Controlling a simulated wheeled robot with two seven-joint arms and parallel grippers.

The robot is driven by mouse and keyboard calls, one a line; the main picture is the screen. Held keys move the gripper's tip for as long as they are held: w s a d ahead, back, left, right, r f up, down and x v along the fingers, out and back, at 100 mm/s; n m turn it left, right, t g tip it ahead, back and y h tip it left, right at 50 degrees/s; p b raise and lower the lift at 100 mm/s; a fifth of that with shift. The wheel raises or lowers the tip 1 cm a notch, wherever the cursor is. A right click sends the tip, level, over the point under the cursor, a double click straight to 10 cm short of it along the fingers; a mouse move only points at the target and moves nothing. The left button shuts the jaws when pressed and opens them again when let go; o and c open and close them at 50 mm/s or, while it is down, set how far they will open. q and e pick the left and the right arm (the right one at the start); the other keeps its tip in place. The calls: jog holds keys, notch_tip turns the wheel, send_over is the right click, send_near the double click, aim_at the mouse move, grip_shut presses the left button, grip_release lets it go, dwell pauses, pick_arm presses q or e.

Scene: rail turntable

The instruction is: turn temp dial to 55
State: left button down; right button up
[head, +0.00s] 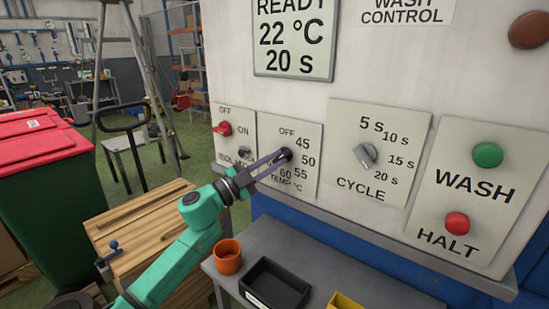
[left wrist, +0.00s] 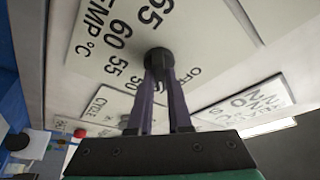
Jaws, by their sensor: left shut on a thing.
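The temp dial (head: 286,154) is a small black knob on a light plate (head: 305,184) marked OFF, 45, 50, 55, 60 and TEMP °C. In the head view my left gripper (head: 280,157) reaches it from the lower left and its fingers are closed on the knob, hiding part of the dial and some markings. In the left wrist view the dial (left wrist: 158,61) sits between the tips of the two dark fingers (left wrist: 160,72), with 65, 60 and 55 printed beside it. I cannot tell which mark the dial points to. My right gripper is not in view.
A red isolator switch (head: 222,128) is left of the dial, and a grey cycle knob (head: 365,155) right of it. Green WASH (head: 488,154) and red HALT (head: 457,223) buttons sit further right. The display (head: 293,37) reads READY, 22 °C, 20 s. An orange pot (head: 228,257) and black tray (head: 274,285) stand below.

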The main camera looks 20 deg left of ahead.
pick_arm(q)
jog(key=m, duration=0.1)
jog(key=m+g+p, duration=0.1)
jog(key=m, duration=0.1)
jog(key=m+g+p, duration=0.1)
jog(key=m, duration=0.1)
jog(key=shift+r, duration=0.25)
jog(key=m+g+p, duration=0.1)
jog(key=m, duration=0.1)
jog(key=m+p, duration=0.2)
jog(key=shift+r+m+g+y, duration=0.1)
jog(key=shift+m+g+y, duration=0.2)
jog(key=shift+m+g, duration=0.1)
jog(key=m+g+y+p, duration=0.1)
jog(key=m+y+p, duration=0.1)
jog(key=m+p, duration=0.3)
jog(key=shift+r, duration=0.1)
jog(key=shift+m+y+p, duration=0.6)
jog(key=shift+m+p, duration=0.3)
jog(key=shift+f, duration=0.2)
jog(key=c, duration=0.8)
grip_release()
jog(key=shift+c, duration=0.2)
